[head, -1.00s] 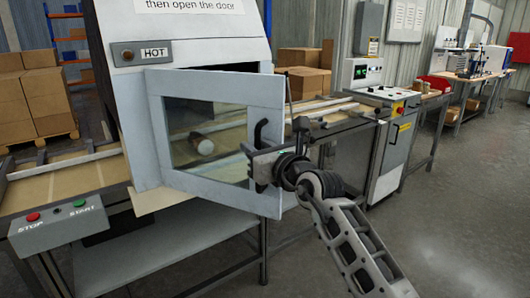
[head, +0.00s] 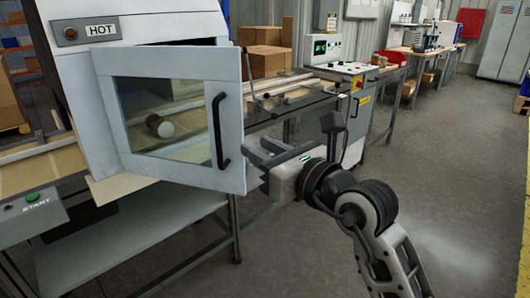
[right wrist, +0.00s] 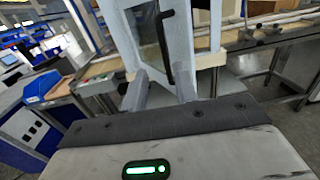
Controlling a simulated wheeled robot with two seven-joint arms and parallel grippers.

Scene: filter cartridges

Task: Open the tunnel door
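The tunnel door (head: 235,75) has a pale frame and a glass window. It is swung outward from the tunnel (head: 100,160), with a gap along its top right. Its black bar handle (head: 220,130) is upright near the free edge. My right gripper (head: 262,152) is just right of that edge, apart from the handle. In the right wrist view its two fingers (right wrist: 160,90) are spread with nothing between them, and the handle (right wrist: 164,45) stands beyond them. My left gripper is not in view.
A HOT lamp panel (head: 85,31) is on the tunnel front. A conveyor (head: 285,100) runs past the door to a control cabinet (head: 365,120). A grey button box (head: 30,207) is at lower left. The floor (head: 300,245) at right is open.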

